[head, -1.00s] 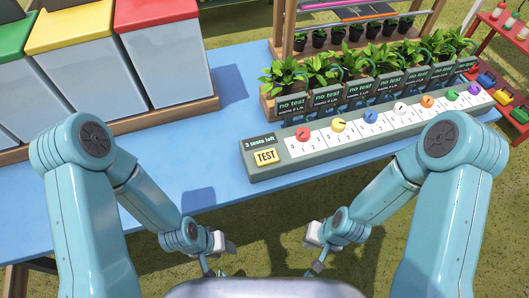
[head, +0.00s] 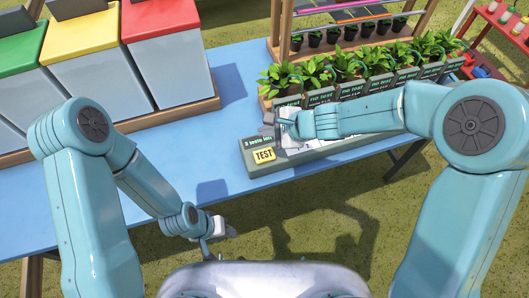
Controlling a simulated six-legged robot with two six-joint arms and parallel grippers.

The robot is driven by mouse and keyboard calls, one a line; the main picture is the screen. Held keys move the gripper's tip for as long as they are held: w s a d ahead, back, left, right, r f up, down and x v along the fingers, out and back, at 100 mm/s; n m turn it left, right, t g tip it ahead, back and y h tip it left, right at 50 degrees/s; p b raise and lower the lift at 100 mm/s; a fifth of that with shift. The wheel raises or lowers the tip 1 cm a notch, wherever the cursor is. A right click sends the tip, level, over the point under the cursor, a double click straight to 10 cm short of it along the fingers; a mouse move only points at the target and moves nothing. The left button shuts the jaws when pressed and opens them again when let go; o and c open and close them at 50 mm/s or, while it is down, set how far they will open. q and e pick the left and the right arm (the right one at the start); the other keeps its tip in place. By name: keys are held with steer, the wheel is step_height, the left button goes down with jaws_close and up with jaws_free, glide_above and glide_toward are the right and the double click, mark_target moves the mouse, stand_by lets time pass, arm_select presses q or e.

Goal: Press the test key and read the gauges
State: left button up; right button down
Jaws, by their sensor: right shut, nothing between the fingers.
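The grey control panel (head: 310,160) lies along the front of the blue table, with the yellow TEST key (head: 265,155) at its left end. My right gripper (head: 268,128) is shut and empty, above the panel's left end, just behind and above the key. The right arm hides most of the dials. A row of potted plants (head: 345,72) stands behind the panel, each with a small dark gauge sign; the signs I can make out read "no test" (head: 322,96). My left gripper (head: 208,250) hangs low in front of the table; its fingers are too small to judge.
Bins with green, yellow and red (head: 158,15) lids stand in a wooden tray at the left. A wooden rack (head: 275,22) with small pots stands behind the plants. The blue table (head: 190,155) is clear between bins and panel. A red shelf (head: 500,40) is at the far right.

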steer(key=shift+f, duration=0.1)
steer(key=b, duration=0.7)
glide_above(267, 156)
step_height(267, 156, down, 8)
steer(key=shift+f+b, duration=0.3)
steer(key=shift+b, duration=0.2)
stand_by(1.3)
steer(key=shift+f+b, duration=0.45)
steer(key=shift+b, duration=0.15)
steer(key=shift+f+b, duration=0.5)
steer(key=shift+b, duration=0.1)
stand_by(0.4)
steer(key=shift+r, duration=0.15)
steer(key=shift+r+p, duration=0.8)
